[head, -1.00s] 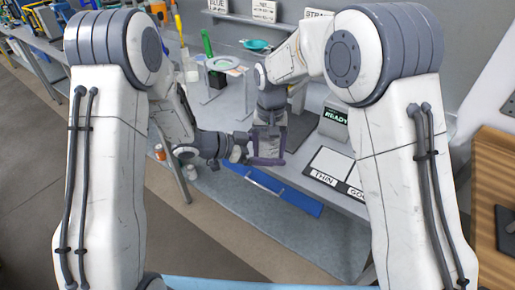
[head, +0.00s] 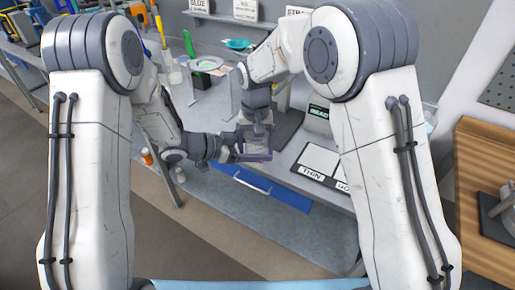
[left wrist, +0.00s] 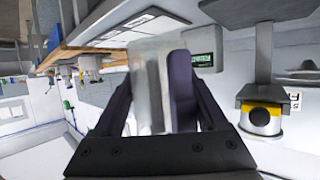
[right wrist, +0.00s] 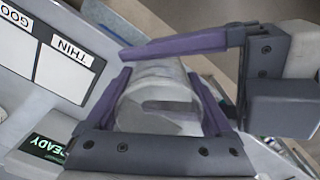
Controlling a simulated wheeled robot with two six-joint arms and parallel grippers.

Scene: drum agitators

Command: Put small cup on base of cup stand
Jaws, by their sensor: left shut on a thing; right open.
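The small cup (right wrist: 158,95) is a translucent whitish cylinder. My left gripper (left wrist: 155,65) is shut on it, and the cup also shows between its fingers in the left wrist view (left wrist: 149,85). My right gripper (right wrist: 158,72) is open, with its purple fingers on either side of the cup; I cannot tell whether they touch it. The two grippers meet above the bench's front edge in the head view. What looks like the cup stand (head: 207,64), with a pale ring-shaped top, is on the bench behind them. Its base is partly hidden by my arms.
A panel marked THIN (head: 312,174) and a READY display (head: 319,113) are to the right of the grippers. A teal bowl (head: 238,44) and a green object (head: 189,43) are at the back. A blue drawer front (head: 288,195) is below the bench edge.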

